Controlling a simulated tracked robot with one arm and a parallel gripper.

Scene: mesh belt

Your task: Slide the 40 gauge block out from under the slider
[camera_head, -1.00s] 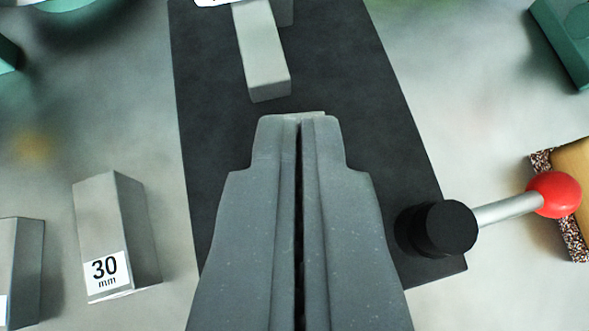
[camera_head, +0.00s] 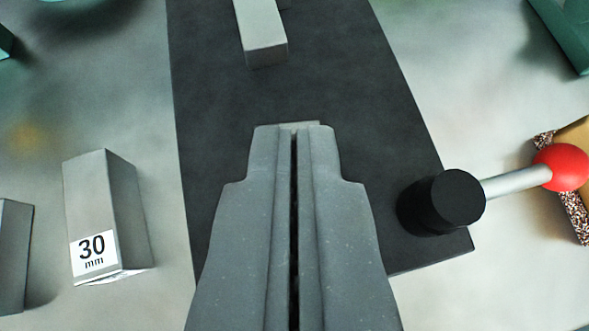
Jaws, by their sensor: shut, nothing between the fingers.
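A light grey bar-shaped block (camera_head: 262,35) lies on the dark base plate (camera_head: 330,70) at the top of the view, its near end facing me. It shows no number in the part I see, so I cannot tell whether it is the 40 gauge block. The slider cannot be made out. My gripper (camera_head: 294,126) is shut and empty over the plate, below the near end of the bar in the picture and apart from it.
A block marked 30 mm (camera_head: 105,215) stands to the left of the plate, with another grey block (camera_head: 12,255) at the left edge. A black hub (camera_head: 442,202) with a red-ball lever (camera_head: 562,167) is at the right. A tan, speckle-edged object (camera_head: 572,140) lies behind the ball.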

